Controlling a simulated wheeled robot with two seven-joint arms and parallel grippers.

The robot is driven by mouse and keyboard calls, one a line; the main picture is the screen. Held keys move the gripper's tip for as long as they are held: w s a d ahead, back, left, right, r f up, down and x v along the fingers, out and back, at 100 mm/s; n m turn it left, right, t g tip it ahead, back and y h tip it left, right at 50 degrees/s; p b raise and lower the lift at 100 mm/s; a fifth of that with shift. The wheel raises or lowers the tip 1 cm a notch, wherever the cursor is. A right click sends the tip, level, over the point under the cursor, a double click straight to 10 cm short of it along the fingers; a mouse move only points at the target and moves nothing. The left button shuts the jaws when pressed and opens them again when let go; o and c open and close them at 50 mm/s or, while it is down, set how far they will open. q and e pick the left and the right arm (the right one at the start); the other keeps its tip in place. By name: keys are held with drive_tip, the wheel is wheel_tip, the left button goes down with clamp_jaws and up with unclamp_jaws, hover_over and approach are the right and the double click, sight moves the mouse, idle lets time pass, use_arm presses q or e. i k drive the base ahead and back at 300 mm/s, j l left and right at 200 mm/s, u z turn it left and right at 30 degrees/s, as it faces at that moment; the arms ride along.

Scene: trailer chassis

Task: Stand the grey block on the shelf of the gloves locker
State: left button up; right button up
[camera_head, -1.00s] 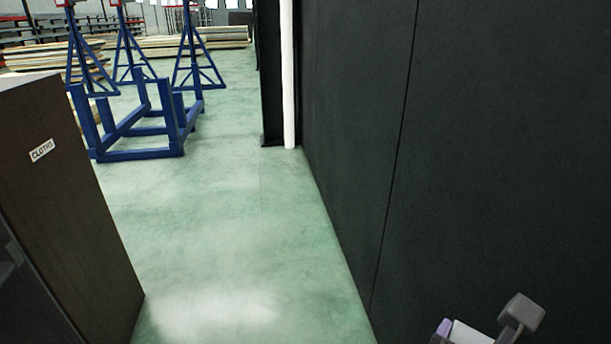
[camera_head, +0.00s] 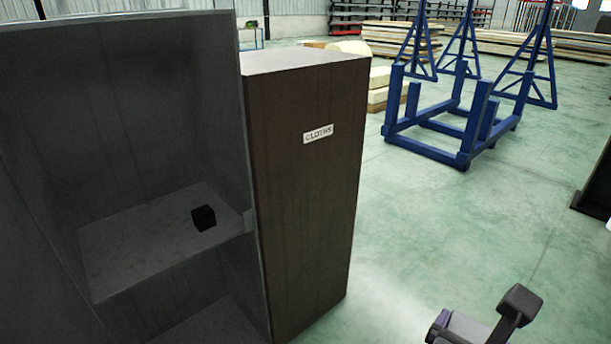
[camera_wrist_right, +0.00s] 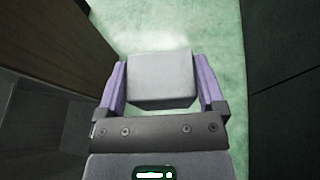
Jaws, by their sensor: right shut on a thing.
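The grey block (camera_wrist_right: 160,78) is a light grey box held between the purple fingers of my right gripper (camera_wrist_right: 161,64) in the right wrist view. That gripper is shut on it, above the green floor. In the head view, part of my right gripper shows at the lower right edge (camera_head: 470,325). No label reading gloves is in view. An open-fronted dark locker (camera_head: 110,110) stands at the left, with a shelf (camera_head: 140,250) that carries a small black cube (camera_head: 204,218). I see no label on this opening. My left gripper is not in view.
A brown cabinet side (camera_head: 310,210) labelled CLOTHS (camera_head: 318,134) stands right beside the open locker. A blue frame (camera_head: 440,130) and blue stands are farther back. A dark wall (camera_wrist_right: 285,70) shows in the wrist view.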

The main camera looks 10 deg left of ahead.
sight(165, 242)
drive_tip(key=i+j+u, duration=0.15)
drive_tip(key=u, duration=0.25)
drive_tip(key=i+u, duration=0.3)
drive_tip(key=u, duration=0.15)
drive_tip(key=i+u, duration=0.25)
drive_tip(key=u, duration=0.15)
drive_tip(key=i+u, duration=0.25)
drive_tip(key=u, duration=0.2)
drive_tip(key=i+l+u, duration=0.2)
drive_tip(key=u, duration=0.2)
drive_tip(key=i+l+u, duration=0.15)
drive_tip(key=i, duration=0.15)
